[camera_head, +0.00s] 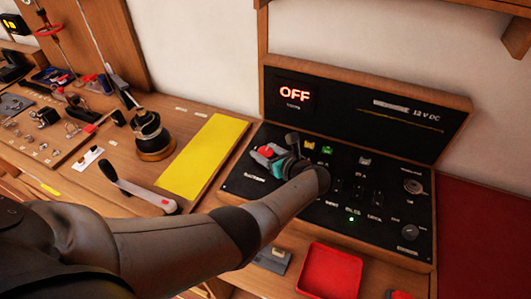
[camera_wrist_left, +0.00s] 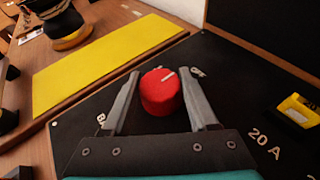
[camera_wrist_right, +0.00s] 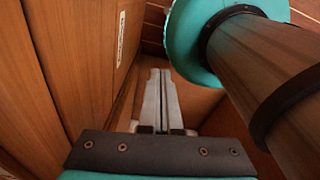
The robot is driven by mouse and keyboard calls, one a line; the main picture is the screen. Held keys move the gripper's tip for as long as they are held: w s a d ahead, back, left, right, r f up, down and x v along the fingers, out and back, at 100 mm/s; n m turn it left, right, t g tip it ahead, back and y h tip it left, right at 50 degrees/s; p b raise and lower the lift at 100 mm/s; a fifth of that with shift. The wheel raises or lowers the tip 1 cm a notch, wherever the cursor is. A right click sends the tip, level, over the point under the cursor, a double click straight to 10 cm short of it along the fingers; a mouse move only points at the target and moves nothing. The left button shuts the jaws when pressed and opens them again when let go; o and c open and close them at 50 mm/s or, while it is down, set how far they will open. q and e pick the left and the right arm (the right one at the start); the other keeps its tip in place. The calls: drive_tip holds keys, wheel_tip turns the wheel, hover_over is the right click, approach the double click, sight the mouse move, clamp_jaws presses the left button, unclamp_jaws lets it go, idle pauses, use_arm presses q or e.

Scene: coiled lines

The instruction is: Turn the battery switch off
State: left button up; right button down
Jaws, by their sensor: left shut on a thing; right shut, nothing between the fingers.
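The battery switch is a red round knob (camera_head: 265,152) at the left of the black switch panel (camera_head: 250,186). In the left wrist view the red knob (camera_wrist_left: 160,92) sits between the two grey fingers of my left gripper (camera_wrist_left: 161,74), which is shut on it. The white mark on its top points up and right, toward partly hidden lettering. A display (camera_head: 294,95) on the upright board is lit red with "OFF". My right gripper (camera_wrist_right: 158,76) shows only in its own wrist view; its fingers are together and empty.
A red tray (camera_head: 330,271) is in front of the panel. Wooden walls stand close to my right gripper.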

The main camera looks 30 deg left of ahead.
use_arm(q)
drive_tip(key=o, duration=1.4)
drive_tip(key=shift+c, duration=0.2)
drive_tip(key=p+v, duration=0.2)
drive_tip(key=v, duration=0.5)
drive_tip(key=shift+s+d, duration=0.15)
drive_tip(key=shift+d, duration=0.05)
